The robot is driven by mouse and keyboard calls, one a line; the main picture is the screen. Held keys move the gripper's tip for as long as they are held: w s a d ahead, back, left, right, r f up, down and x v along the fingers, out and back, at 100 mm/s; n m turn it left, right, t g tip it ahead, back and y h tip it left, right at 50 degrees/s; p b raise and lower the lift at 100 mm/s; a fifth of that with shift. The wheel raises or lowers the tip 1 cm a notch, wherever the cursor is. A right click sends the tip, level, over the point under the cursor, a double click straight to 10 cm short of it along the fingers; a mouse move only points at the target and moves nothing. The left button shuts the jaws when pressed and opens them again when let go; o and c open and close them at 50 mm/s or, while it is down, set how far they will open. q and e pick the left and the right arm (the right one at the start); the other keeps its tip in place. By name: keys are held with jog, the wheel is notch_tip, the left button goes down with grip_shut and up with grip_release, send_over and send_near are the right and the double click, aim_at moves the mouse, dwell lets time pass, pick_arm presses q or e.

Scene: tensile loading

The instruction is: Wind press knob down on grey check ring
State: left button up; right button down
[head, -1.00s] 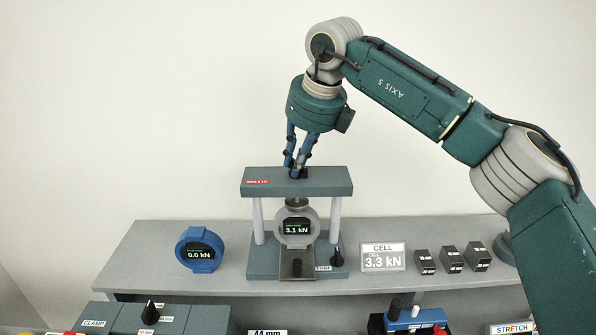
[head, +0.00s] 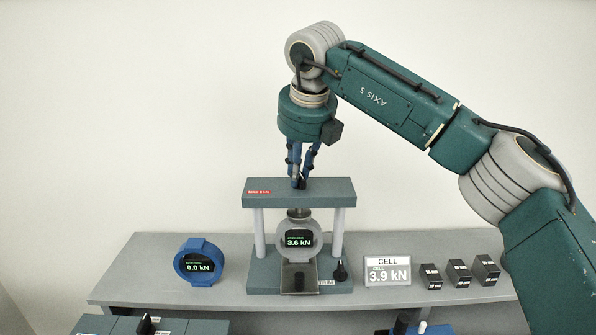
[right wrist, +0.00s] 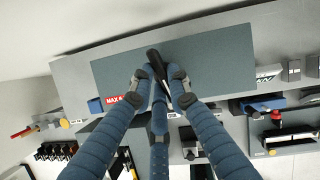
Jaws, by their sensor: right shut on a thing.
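The press (head: 257,192) stands on the grey bench with a thick crossbar across two pillars. The grey check ring (head: 284,243) sits upright in it under the screw, and its display reads 3.6 kN. My right gripper (head: 300,180) reaches down from above and is shut on the black press knob (right wrist: 153,56) on top of the crossbar. The fingers hide much of the knob in the head view. In the right wrist view my gripper (right wrist: 160,88) has its fingers around the knob. A CELL sign (head: 387,280) right of the press reads 3.9 kN. My left gripper is not in view.
A blue ring (head: 181,262) reading 0.0 kN stands left of the press. A small black knob (head: 341,271) is at the press base's right. Several dark blocks (head: 459,273) stand right of the sign. Control boxes sit along the front edge.

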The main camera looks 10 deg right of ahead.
jog(key=shift+w+r, duration=0.1)
jog(key=shift+r, duration=0.2)
jog(key=c, duration=1.7)
grip_release()
jog(key=shift+o, duration=0.2)
jog(key=shift+f, duration=0.15)
jog(key=v, duration=1.2)
